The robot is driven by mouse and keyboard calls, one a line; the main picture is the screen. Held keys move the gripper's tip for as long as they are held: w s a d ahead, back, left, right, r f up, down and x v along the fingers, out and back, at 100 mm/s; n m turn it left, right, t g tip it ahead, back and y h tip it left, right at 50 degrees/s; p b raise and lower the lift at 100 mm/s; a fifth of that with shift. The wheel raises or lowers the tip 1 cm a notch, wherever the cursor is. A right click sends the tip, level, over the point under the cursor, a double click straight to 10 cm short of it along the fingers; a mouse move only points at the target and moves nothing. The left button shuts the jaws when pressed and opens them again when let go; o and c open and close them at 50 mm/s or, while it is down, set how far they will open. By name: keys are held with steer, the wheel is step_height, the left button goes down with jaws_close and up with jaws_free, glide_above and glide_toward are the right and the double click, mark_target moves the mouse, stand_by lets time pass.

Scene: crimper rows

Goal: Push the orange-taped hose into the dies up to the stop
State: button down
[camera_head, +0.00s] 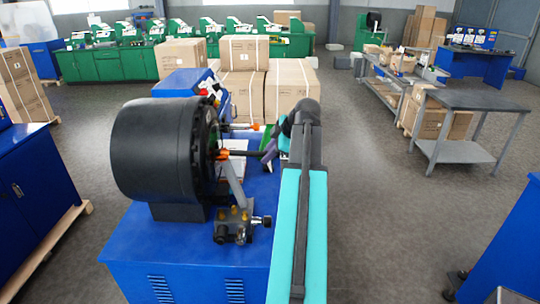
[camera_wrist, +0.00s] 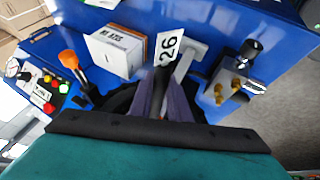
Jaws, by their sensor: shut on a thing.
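The large black round crimper head (camera_head: 160,148) stands on a blue bench (camera_head: 190,245), with its die opening facing right, toward my gripper. My gripper (camera_head: 268,153) is shut on the black hose (camera_head: 243,153), which runs level to the left toward the dies. Orange (camera_head: 221,154) shows at the hose's far end, close to the die face. How deep the end sits and the stop inside are hidden. In the wrist view, the purple-grey fingers (camera_wrist: 166,96) close around the hose, and the orange tape is not clear.
An orange-knobbed lever (camera_wrist: 68,58), a white box (camera_wrist: 114,50) and a tag marked 26 (camera_wrist: 168,46) are near the gripper. A fitting with brass knobs (camera_head: 236,222) stands on the bench front. Cardboard boxes (camera_head: 292,90) stand behind.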

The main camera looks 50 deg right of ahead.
steer(key=shift+w+a, duration=0.15)
steer(key=shift+w+r+p, duration=0.1)
steer(key=shift+r+p, duration=0.25)
steer(key=shift+r, duration=0.45)
stand_by(0.4)
steer(key=shift+c, duration=1.9)
jaws_free()
steer(key=shift+f, duration=0.1)
steer(key=p+v, duration=0.2)
steer(key=v, duration=0.5)
steer(key=shift+p, duration=0.3)
stand_by(0.4)
